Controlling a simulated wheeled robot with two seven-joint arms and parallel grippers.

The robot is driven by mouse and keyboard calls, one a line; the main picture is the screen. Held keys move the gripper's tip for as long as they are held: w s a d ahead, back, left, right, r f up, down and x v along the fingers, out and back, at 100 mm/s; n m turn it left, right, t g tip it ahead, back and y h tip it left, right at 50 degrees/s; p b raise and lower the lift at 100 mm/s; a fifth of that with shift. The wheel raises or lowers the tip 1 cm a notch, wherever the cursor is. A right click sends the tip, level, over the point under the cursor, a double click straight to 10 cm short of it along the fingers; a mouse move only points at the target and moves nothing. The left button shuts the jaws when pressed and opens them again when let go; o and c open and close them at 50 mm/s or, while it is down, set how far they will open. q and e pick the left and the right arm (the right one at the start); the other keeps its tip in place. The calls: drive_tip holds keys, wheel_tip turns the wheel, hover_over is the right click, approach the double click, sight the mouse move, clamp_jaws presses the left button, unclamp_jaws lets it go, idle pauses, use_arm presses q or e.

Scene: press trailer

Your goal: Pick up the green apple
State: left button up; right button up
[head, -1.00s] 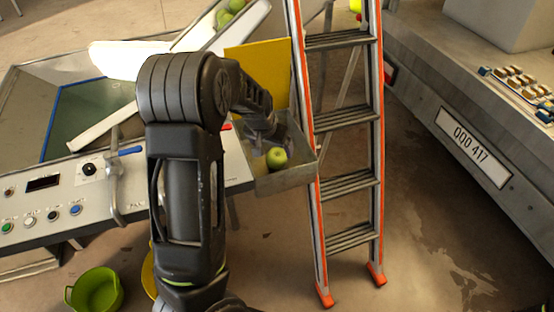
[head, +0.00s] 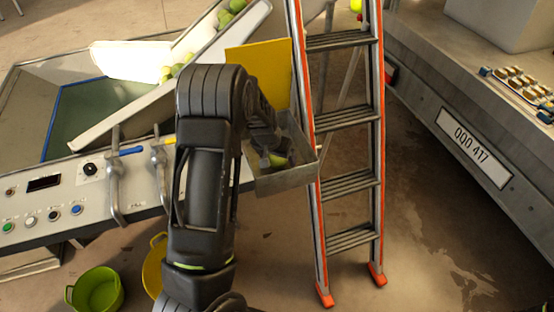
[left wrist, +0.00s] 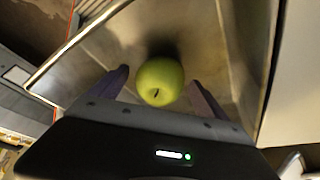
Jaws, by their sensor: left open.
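The green apple (left wrist: 160,82) lies in a grey metal tray (left wrist: 205,35) in the left wrist view. In the head view the apple (head: 279,160) is partly hidden by my left gripper (head: 270,156), which reaches down into the tray (head: 290,180). In the left wrist view my left gripper (left wrist: 162,88) is open, with one finger on each side of the apple. I cannot tell whether the fingers touch it. My right gripper is not in view.
An aluminium ladder (head: 345,123) with orange edges stands just right of the tray. A yellow panel (head: 258,75) rises behind it. A chute (head: 150,105) with more green apples and a control panel (head: 70,195) are to the left. A green bucket (head: 97,290) stands on the floor.

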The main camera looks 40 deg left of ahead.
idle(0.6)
use_arm(q)
drive_tip(key=c, duration=1.6)
drive_tip(key=shift+r, duration=0.15)
wheel_tip(320, 180, up, 10)
drive_tip(key=shift+f, duration=0.1)
